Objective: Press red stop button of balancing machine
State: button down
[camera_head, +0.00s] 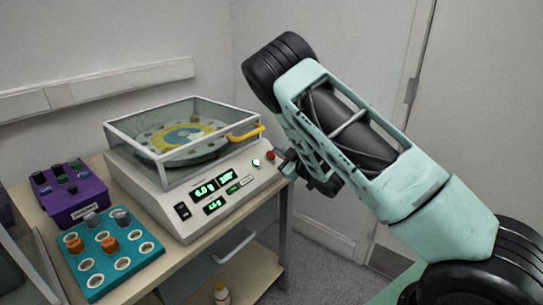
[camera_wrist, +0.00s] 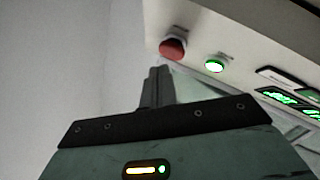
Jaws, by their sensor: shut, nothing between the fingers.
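The balancing machine (camera_head: 150,190) stands on the table, a cream box with a clear lid and a yellow handle (camera_head: 246,133). Its red stop button (camera_head: 270,155) is at the right end of the sloped front panel, beside a lit green button (camera_head: 256,163). In the wrist view the red button (camera_wrist: 173,48) is at the upper middle, with the green button (camera_wrist: 214,65) to its right. My gripper (camera_head: 285,160) is shut and empty, just right of the red button in the head view. Its fingertips (camera_wrist: 159,72) show just below the red button in the wrist view; contact cannot be told.
Green displays (camera_head: 205,190) and a black switch (camera_head: 182,211) are on the panel. A teal rack (camera_head: 95,281) with weights and a purple box (camera_head: 68,205) stand left of the machine. A wall and door (camera_head: 480,110) are behind my arm.

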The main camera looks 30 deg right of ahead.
jog(key=shift+f, duration=0.15)
dwell(0.7)
jog(key=shift+w+a+f+b, duration=0.1)
jog(key=shift+w+f+b, duration=0.05)
jog(key=shift+w+b, duration=0.15)
jog(key=shift+w+a+f+b, duration=0.1)
jog(key=shift+w+f+b, duration=0.1)
jog(key=shift+f+b, duration=0.1)
dwell(0.6)
jog(key=shift+r, duration=0.1)
jog(key=shift+s+d+r+p, duration=0.2)
jog(key=shift+s+r+p, duration=0.15)
jog(key=shift+s+r, duration=0.2)
dwell(0.4)
jog(key=s+r+p, duration=0.1)
jog(key=s+d+r+p, duration=0.1)
jog(key=s+r, duration=0.1)
jog(key=shift+r, duration=0.3)
dwell(0.8)
